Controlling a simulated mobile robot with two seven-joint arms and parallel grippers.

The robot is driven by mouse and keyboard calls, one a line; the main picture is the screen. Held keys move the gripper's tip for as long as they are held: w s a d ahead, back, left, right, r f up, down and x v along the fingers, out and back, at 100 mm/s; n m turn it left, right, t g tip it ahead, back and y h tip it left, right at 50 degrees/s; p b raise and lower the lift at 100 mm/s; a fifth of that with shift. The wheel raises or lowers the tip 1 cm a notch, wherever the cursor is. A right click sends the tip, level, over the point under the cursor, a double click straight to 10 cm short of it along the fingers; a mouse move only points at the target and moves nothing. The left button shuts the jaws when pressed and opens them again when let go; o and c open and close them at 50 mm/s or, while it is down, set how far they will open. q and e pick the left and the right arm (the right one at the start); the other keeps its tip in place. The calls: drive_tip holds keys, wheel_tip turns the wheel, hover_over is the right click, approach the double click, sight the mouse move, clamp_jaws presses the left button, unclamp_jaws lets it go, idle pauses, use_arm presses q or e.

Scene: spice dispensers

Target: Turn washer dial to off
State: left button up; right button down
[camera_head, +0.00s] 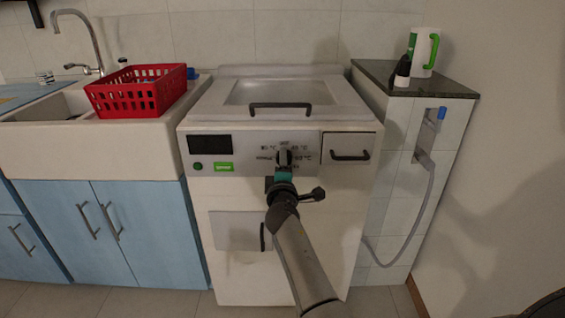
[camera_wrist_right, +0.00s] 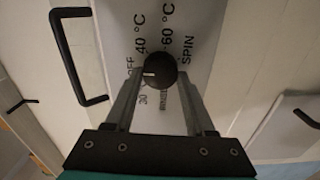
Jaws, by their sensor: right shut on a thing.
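The washer (camera_head: 240,200) is a white top-loading machine in the middle of the head view. Its dial (camera_wrist_right: 160,71) is a round black knob, ringed by labels such as OFF, 30, 40 °C, 60 °C and SPIN. A short white mark on the knob faces left in the wrist view, toward the side where OFF and 30 are printed. My right gripper (camera_wrist_right: 160,78) is shut on the dial, one finger on each side. In the head view my right gripper (camera_head: 284,162) reaches the panel and partly hides the dial. My left gripper is not in view.
Black handles stand out nearby: on the lid (camera_head: 280,106), the right drawer (camera_head: 350,156) and the lower hatch (camera_head: 263,237). A red basket (camera_head: 135,98) sits by the sink at left. A tiled ledge (camera_head: 430,85) with a white-and-green jug (camera_head: 421,55) stands at right.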

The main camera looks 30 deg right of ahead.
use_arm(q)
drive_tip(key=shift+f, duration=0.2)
use_arm(e)
drive_tip(key=shift+n, duration=0.4)
drive_tip(key=shift+c, duration=1.2)
unclamp_jaws()
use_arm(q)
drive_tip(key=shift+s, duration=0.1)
use_arm(e)
drive_tip(key=shift+s, duration=0.1)
use_arm(q)
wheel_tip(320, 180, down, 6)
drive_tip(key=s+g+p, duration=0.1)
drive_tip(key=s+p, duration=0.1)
drive_tip(key=p, duration=0.1)
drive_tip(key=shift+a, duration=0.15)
use_arm(e)
drive_tip(key=v, duration=1.5)
drive_tip(key=shift+a, duration=0.1)
